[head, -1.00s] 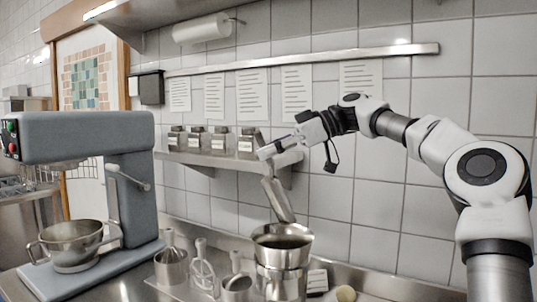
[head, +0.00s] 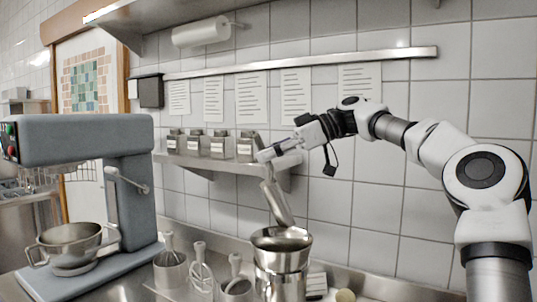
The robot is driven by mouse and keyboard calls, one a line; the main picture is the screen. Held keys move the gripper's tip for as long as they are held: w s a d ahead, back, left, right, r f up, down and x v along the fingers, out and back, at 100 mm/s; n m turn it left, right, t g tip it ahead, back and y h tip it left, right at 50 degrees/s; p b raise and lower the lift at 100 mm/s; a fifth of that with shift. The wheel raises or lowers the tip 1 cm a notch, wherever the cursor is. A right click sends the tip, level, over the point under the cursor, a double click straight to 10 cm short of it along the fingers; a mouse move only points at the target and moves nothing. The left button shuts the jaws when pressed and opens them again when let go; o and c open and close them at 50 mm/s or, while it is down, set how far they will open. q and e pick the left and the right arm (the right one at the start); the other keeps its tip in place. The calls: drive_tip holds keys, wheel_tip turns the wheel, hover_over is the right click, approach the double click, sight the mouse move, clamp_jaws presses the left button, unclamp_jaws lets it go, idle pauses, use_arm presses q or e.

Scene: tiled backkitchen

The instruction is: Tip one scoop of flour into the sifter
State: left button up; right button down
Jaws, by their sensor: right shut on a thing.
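My right gripper (head: 275,153) is shut on the handle of a metal scoop (head: 279,206). The scoop hangs steeply tilted, its lower end just above or at the mouth of a round metal vessel, which looks like the sifter (head: 281,257). The sifter sits on another metal container (head: 281,288) on the counter. I cannot make out any flour in the scoop, and the sifter's inside is dark and too small to tell. My left gripper is not in view.
A grey stand mixer (head: 128,190) with a steel bowl (head: 68,243) stands at the left. Whisks in metal holders (head: 170,272) stand left of the sifter. A wall shelf (head: 225,163) with several jars is behind the gripper.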

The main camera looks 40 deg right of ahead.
drive_tip(key=shift+r+g+h+p, duration=1.9)
drive_tip(key=shift+r+h+p, duration=0.6)
drive_tip(key=shift+p, duration=4.8)
drive_tip(key=shift+r, duration=0.15)
drive_tip(key=s+a+r+g+h+p, duration=0.1)
drive_tip(key=a+g+h+p, duration=0.3)
drive_tip(key=a+p, duration=0.2)
drive_tip(key=shift+s+r+h+p, duration=0.3)
drive_tip(key=shift+r+p, duration=0.05)
drive_tip(key=shift+p, duration=0.15)
drive_tip(key=shift+f, duration=0.1)
